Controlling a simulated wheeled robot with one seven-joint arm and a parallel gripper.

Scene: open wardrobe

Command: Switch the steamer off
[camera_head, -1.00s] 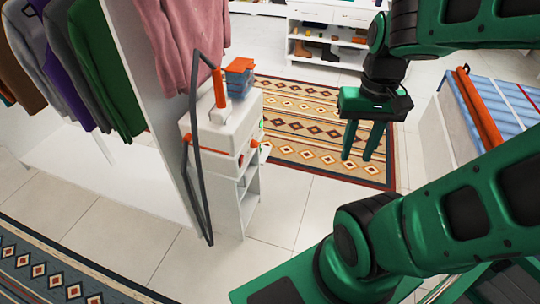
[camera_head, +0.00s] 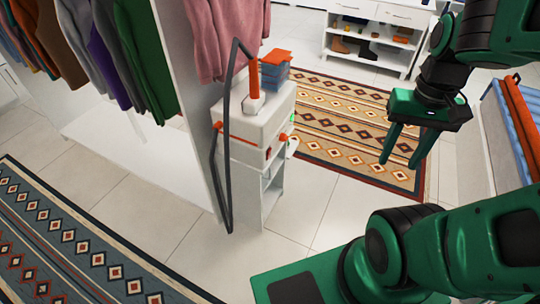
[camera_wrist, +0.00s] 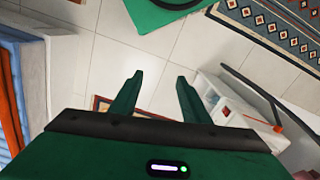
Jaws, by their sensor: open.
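The steamer (camera_head: 250,124) is a white box with orange parts and a grey hose. It stands on a small white shelf unit (camera_head: 271,205) beside the wardrobe panel. An orange handle (camera_head: 254,84) rises from its top, and an orange knob (camera_head: 284,137) sticks out on its right side. A small green light shows near its right edge. My gripper (camera_head: 402,160) is open and empty, in the air to the right of the steamer and well apart from it. In the wrist view my gripper (camera_wrist: 158,92) points at the floor, with the steamer (camera_wrist: 255,122) at the right.
Clothes hang in the wardrobe (camera_head: 100,50) at left, and a pink sweater (camera_head: 230,38) hangs beside the steamer. A blue box with an orange top (camera_head: 274,72) stands behind the handle. Patterned rugs (camera_head: 345,130) lie on tile floor.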

